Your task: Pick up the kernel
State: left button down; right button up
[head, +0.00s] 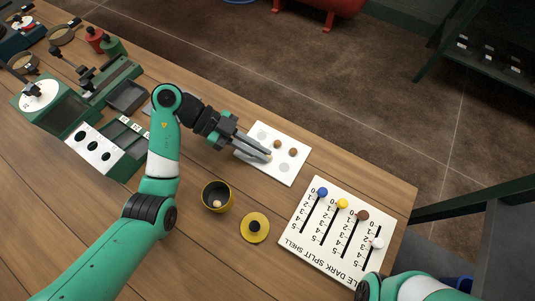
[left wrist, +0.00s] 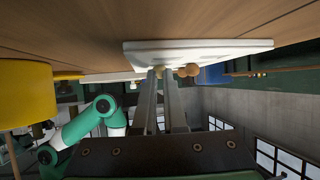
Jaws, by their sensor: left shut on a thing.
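My left gripper (head: 267,156) reaches over the white card and is shut on a small light-tan kernel (head: 269,158) at its fingertips. In the left wrist view the kernel (left wrist: 159,71) shows between the finger ends, close to the card; whether it touches the card is hard to tell. Two browner kernels lie on the card close by, one brown kernel (head: 278,144) and another (head: 293,152). The white card (head: 286,179) has grey round spots. A yellow cup (head: 209,204) stands open with a pale kernel (head: 216,203) inside. My right gripper is out of view.
A yellow lid (head: 255,228) with a black knob lies beside the cup. A white slider board (head: 330,235) with coloured knobs is at the right. Green instruments (head: 75,108) and a dark tray (head: 126,97) stand at the left. The table's far edge runs behind the card.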

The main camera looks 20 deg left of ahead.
pick_arm(q)
jog(key=shift+r, duration=0.15)
jog(key=shift+r+p, duration=0.25)
jog(key=shift+p, duration=0.15)
jog(key=r+p, duration=0.4)
jog(key=shift+s+d, duration=0.15)
jog(key=shift+s, duration=0.1)
jog(key=s+d+r+p, duration=0.5)
jog(key=s+r+p, duration=0.3)
jog(key=s+p, duration=0.3)
jog(key=shift+s+p, duration=0.3)
jog(key=shift+s, duration=0.4)
jog(key=shift+w+d+r, duration=0.1)
jog(key=shift+r, duration=0.05)
